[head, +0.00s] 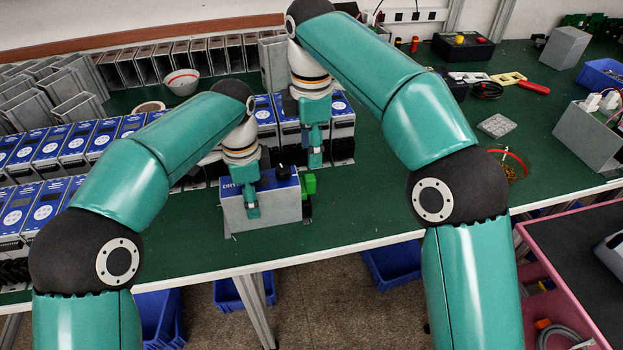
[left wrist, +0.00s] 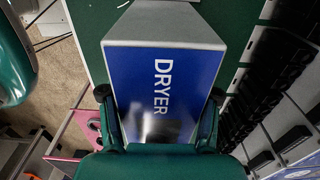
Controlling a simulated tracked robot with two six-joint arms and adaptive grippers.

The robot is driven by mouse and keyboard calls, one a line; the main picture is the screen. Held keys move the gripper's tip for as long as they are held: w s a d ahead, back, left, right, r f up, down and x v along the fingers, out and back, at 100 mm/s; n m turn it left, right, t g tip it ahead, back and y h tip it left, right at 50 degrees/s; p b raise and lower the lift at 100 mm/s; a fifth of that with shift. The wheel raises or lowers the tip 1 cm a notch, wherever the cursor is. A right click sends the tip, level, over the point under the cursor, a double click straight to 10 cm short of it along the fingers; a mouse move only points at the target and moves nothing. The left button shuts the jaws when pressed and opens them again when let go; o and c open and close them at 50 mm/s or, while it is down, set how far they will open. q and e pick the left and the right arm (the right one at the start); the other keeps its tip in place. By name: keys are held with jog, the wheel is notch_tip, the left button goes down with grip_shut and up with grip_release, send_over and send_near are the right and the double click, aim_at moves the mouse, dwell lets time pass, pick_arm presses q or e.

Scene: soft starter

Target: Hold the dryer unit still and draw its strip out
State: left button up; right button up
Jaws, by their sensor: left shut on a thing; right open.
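The dryer unit (head: 262,213) is a grey box with a blue top, near the front edge of the green bench. In the left wrist view its blue face reads DRYER (left wrist: 175,75). My left gripper (head: 250,208) is shut on the unit; in the left wrist view its fingers (left wrist: 159,95) lie on either side of the blue face. A green strip (head: 308,184) sticks out at the unit's right side. My right gripper (head: 315,158) is open, above and slightly right of the strip and apart from it. A dark knob (head: 283,172) shows at the unit's top.
Rows of blue-fronted units (head: 52,145) stand left and behind, some close behind both grippers. A white bowl (head: 182,82) and empty grey housings are at the back.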

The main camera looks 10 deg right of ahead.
aim_at(312, 176)
notch_tip(312, 176, down, 9)
jog(key=shift+f, duration=0.15)
dwell(0.4)
grip_shut()
